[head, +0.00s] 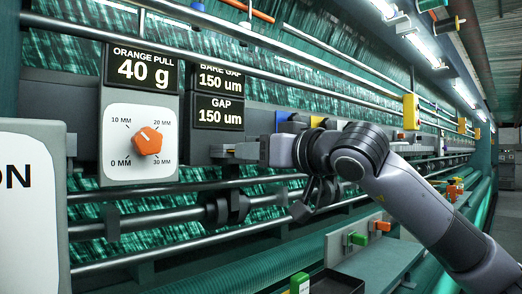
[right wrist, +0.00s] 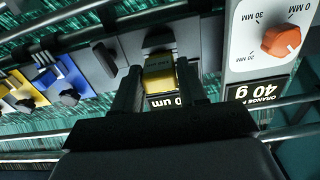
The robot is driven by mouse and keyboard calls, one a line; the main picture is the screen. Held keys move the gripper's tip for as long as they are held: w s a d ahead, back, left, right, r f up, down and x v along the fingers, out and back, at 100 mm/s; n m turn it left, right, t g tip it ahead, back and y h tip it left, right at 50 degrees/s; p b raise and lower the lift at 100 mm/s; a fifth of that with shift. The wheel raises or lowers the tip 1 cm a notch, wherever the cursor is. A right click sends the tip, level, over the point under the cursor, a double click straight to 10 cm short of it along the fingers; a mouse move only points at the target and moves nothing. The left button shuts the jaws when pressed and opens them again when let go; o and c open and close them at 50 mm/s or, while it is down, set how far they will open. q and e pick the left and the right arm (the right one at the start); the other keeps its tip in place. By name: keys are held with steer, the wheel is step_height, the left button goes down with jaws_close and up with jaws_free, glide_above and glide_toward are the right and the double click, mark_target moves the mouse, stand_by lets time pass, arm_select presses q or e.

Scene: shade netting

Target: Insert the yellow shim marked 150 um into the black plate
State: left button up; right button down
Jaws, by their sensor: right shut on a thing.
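My right gripper (head: 238,152) reaches in from the right in the head view, level with the rail beside the gap displays. It is shut on a yellow shim (right wrist: 158,72), which shows between the two dark fingers in the right wrist view. The print on the shim is too small to read. The black plate (right wrist: 160,40) lies just beyond the shim there; whether they touch I cannot tell. In the head view the gripper mostly hides the shim. My left gripper is not in view.
A white dial panel with an orange knob (head: 147,141) stands left of the gripper, under a "40 g" display (head: 143,70). Two displays (head: 218,112) read 150 um. Blue and yellow pieces (right wrist: 50,82) with dark knobs sit along the rail. Dark bars (head: 170,218) run below.

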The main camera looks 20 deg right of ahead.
steer(key=shift+w+a+p, duration=0.25)
steer(key=shift+w+p, duration=0.05)
steer(key=shift+w, duration=0.35)
steer(key=shift+w+a, duration=0.15)
steer(key=shift+w, duration=0.2)
steer(key=shift+w, duration=0.1)
stand_by(0.4)
steer(key=c, duration=0.5)
jaws_free()
steer(key=shift+c, duration=0.2)
steer(key=b+v, duration=0.2)
steer(key=v, duration=0.5)
